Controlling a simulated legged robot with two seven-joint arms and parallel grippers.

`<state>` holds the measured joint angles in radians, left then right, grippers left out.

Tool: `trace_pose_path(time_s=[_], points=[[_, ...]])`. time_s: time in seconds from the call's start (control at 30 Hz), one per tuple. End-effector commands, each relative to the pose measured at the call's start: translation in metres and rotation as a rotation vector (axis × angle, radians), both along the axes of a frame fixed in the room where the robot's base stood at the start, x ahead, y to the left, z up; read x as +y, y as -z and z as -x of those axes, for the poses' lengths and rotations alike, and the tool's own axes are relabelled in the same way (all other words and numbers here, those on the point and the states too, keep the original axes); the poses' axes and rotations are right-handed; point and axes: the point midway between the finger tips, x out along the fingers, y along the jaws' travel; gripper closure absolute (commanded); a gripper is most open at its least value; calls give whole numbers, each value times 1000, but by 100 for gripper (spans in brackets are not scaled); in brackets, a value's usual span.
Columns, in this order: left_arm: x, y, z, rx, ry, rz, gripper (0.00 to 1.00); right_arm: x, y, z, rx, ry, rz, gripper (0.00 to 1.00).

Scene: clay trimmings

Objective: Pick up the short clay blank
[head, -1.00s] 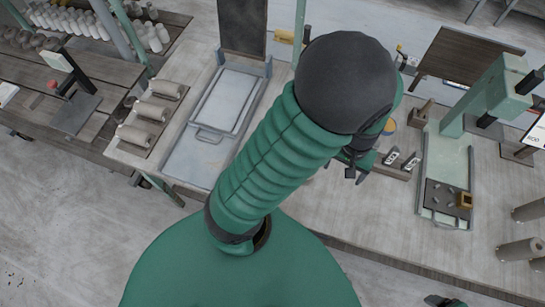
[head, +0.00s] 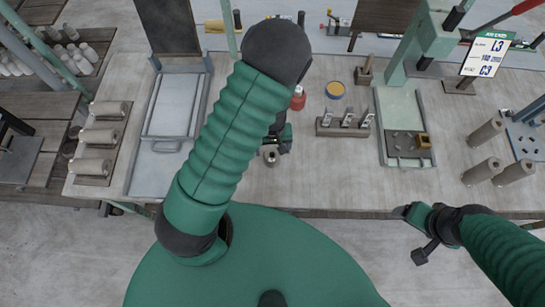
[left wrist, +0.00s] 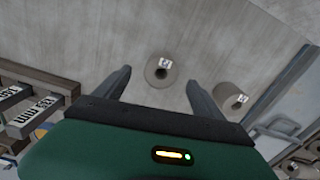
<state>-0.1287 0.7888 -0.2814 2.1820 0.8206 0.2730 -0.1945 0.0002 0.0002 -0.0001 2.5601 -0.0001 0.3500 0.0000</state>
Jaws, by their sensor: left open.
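My left gripper (left wrist: 160,85) is open, with its two fingers apart above the table. In the left wrist view a grey clay cylinder with a dark hole and a white tag (left wrist: 160,72) stands between and beyond the fingertips, not gripped. A second tagged clay cylinder (left wrist: 232,96) stands to its right, beyond the right finger. I cannot tell for sure which is the short blank. In the head view my left gripper (head: 280,142) is partly hidden by my arm, beside a clay cylinder's round end (head: 270,156). My right gripper (head: 408,232) is open and empty near the table's front edge.
A rack with tags (head: 345,124) stands right of the left gripper. A blue-grey tray (head: 165,160) lies left. Clay cylinders lie on a board (head: 90,182) at far left; others (head: 481,172) stand at right. A green press (head: 410,60) stands behind a tray (head: 386,130).

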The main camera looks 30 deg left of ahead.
Motion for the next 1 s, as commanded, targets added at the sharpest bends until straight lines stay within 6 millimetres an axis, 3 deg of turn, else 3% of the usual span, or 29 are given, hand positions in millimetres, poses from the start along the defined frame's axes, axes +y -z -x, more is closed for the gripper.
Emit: trace_pose_path(time_s=[0.2,0.47,1.0], points=[[3,39,-2,4,-3,1,21,0,-4,0,0,0,0,21],[2,45,-3,1,0,0,21,0,-3,0,0,0,0,21],[3,45,-3,1,-1,-1,89,0,-3,0,0,0,0,21]])
